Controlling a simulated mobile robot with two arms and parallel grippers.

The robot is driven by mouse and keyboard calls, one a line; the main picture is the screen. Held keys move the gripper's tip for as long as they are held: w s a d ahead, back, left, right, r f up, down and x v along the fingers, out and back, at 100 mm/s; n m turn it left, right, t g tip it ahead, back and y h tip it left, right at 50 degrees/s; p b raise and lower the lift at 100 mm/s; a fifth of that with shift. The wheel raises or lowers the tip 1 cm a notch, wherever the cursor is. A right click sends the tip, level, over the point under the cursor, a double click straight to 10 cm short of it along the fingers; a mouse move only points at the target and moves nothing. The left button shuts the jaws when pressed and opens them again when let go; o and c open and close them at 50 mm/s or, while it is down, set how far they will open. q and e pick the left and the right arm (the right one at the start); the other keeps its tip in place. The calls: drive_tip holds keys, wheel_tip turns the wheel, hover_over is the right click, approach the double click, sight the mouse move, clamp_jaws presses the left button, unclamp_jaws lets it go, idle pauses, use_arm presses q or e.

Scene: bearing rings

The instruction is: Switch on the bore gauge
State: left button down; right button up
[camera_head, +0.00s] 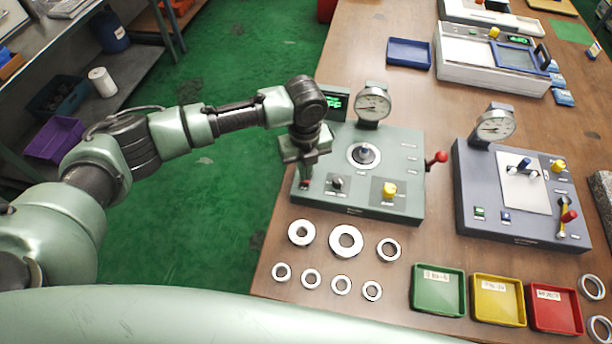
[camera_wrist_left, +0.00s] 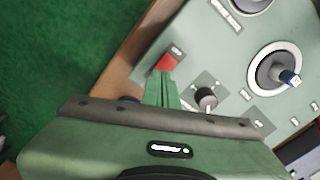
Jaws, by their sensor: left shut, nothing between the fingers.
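A green-grey gauge station (camera_head: 350,205) stands at the table's left edge, with a round dial (camera_head: 373,103), a small display (camera_head: 336,102) with lit green digits, a blue-tipped centre post (camera_head: 365,153), a black knob (camera_head: 337,182) and a yellow knob (camera_head: 389,189). Its red switch (camera_wrist_left: 166,62) sits at the near-left corner in the left wrist view. My left gripper (camera_head: 304,180) is shut and empty, pointing down over that corner. In the left wrist view its fingertips (camera_wrist_left: 163,78) are at the red switch; I cannot tell if they touch it. My right gripper is out of view.
A red-knobbed lever (camera_head: 436,158) sticks out at the station's right. A blue-grey gauge station (camera_head: 520,195) stands further right. Several metal rings (camera_head: 346,240) lie in front, beside green (camera_head: 438,290), yellow (camera_head: 498,300) and red (camera_head: 554,304) trays. A blue tray (camera_head: 409,53) lies behind.

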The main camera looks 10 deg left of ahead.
use_arm(q)
drive_tip(key=shift+s+f+b, duration=0.1)
drive_tip(key=shift+f+b, duration=0.35)
drive_tip(key=shift+f, duration=0.55)
idle(0.9)
wheel_tip(320, 180, up, 2)
drive_tip(key=shift+r+p, duration=0.1)
drive_tip(key=shift+p, duration=1.05)
wheel_tip(320, 180, up, 5)
drive_tip(key=p, duration=0.5)
